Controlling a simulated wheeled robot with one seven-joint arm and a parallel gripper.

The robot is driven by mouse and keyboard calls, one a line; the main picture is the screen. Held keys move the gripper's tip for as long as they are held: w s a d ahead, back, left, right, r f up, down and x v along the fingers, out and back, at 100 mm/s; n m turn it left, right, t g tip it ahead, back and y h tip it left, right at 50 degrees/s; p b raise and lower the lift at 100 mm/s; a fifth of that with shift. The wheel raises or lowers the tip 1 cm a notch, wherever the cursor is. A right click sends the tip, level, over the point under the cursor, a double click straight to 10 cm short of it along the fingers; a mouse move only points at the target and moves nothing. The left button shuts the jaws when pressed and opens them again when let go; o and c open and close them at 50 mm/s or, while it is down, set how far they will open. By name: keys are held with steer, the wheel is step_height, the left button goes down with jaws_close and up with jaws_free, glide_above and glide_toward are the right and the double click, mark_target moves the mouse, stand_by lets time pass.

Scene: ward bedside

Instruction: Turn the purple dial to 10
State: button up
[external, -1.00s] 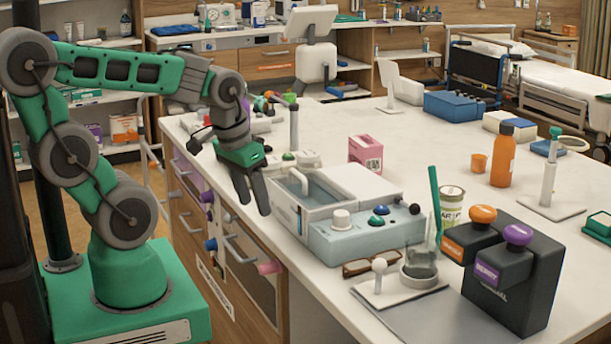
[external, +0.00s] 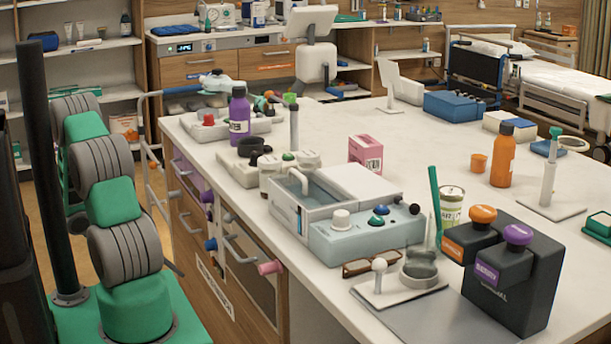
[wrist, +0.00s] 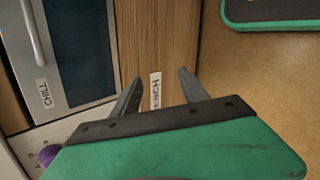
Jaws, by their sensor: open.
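A purple dial (wrist: 47,155) shows at the lower left of the wrist view, on a pale panel with small marks around it. Its setting is too small to read. My gripper (wrist: 160,90) is open and empty, its fingers over a wood cabinet front, to the right of the dial and apart from it. The green palm nearly reaches the dial's edge in the picture. In the external view a purple knob (external: 206,197) is on the cabinet front; I cannot tell if it is the same dial. My gripper is out of sight there.
A blue knob (external: 210,244) and a pink knob (external: 269,267) stick out from the cabinet front. The floor (wrist: 255,75) beside the cabinet is open.

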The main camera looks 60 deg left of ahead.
steer(key=w+a+r+n+t+y, duration=0.3)
steer(key=w+a+r, duration=0.3)
steer(key=a+r, duration=0.25)
steer(key=n+t+y, duration=0.3)
steer(key=n, duration=0.4)
glide_toward(201, 198)
steer(key=w, duration=0.2)
steer(key=x, duration=0.7)
steer(key=shift+w+a+f, duration=0.15)
steer(key=shift+w+f, duration=0.05)
steer(key=shift+c, duration=0.5)
jaws_close()
